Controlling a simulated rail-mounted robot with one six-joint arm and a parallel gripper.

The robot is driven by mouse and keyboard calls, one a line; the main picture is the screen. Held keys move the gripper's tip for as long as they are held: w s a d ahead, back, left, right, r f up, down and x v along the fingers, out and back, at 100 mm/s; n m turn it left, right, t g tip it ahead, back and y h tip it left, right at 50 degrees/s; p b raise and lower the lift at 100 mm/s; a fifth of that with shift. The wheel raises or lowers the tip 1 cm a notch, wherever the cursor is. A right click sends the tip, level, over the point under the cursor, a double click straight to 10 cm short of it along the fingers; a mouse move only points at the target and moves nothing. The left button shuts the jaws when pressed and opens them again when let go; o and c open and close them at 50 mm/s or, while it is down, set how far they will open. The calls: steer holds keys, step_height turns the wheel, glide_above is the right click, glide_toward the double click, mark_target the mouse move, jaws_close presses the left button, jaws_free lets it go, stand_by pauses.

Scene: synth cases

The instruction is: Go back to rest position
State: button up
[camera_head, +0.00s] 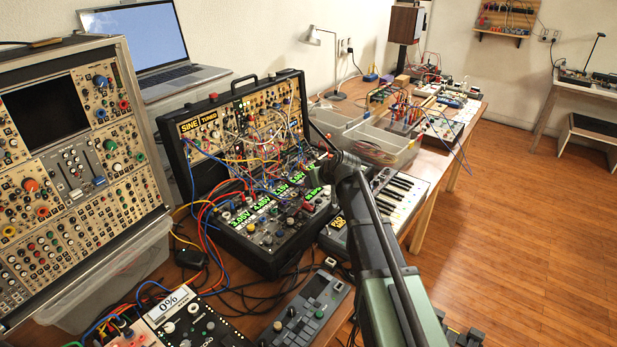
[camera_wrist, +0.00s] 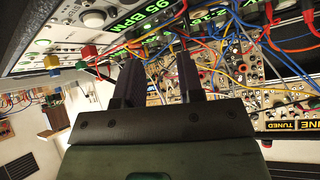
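My gripper (camera_wrist: 157,62) shows in the wrist view with its two dark fingers apart and nothing held between them. Orange and blue cables pass around the fingertips; I cannot tell whether they touch. In the head view my arm reaches up from the bottom right, and its end is by the right edge of the open black synth case (camera_head: 262,262). The fingers are hard to make out there. The case, full of patch cables and green displays, also shows in the wrist view, where a green BPM display (camera_wrist: 130,24) is close to the fingers.
A larger synth case (camera_head: 75,215) stands at the left on a clear plastic bin. A laptop (camera_head: 150,48) is behind. A keyboard (camera_head: 395,195), plastic bins (camera_head: 385,148) and a lamp (camera_head: 322,38) stand along the table. A small controller (camera_head: 305,312) lies in front. Open wooden floor (camera_head: 530,230) is at right.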

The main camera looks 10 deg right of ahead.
steer(key=p+v, duration=0.2)
steer(key=v, duration=0.3)
steer(key=s+a+m+g+h+p, duration=0.1)
steer(key=s+g, duration=0.3)
steer(key=s, duration=1)
steer(key=s+a+m+g+h+p, duration=0.2)
steer(key=s+a+g+p, duration=0.1)
steer(key=s, duration=1.2)
steer(key=shift+s+a+f+g+h, duration=0.15)
steer(key=shift+a+f+g+h, duration=0.3)
steer(key=shift+g, duration=0.25)
